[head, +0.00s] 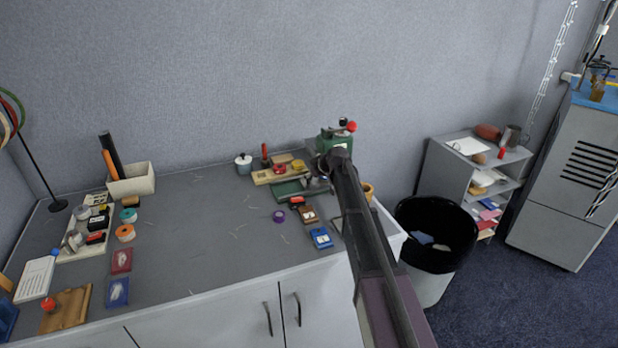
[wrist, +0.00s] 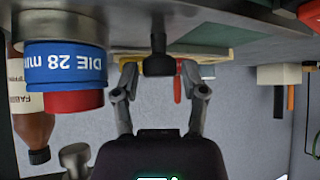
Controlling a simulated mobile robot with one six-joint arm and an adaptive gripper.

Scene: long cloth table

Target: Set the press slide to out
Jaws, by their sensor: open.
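The press (head: 333,138) is green with a red ball knob (head: 351,126), at the back right of the table in the head view; my arm hides part of it. The wrist view is upside down. There, my gripper (wrist: 159,70) is open, with one finger on each side of a black knob (wrist: 158,45) on a short stem. Whether this knob belongs to the press slide, and whether the fingers touch it, I cannot tell. A blue ring marked "DIE 28 mm" (wrist: 65,67) with a red part (wrist: 73,101) is left of the fingers. The slide's position is not clear.
A brown bottle (wrist: 33,125) is beside the blue ring. A wooden board with small items (head: 270,177) lies left of the press. A black-lined bin (head: 430,265) and a grey shelf (head: 445,165) stand right of the table. The table's middle (head: 210,235) is mostly clear.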

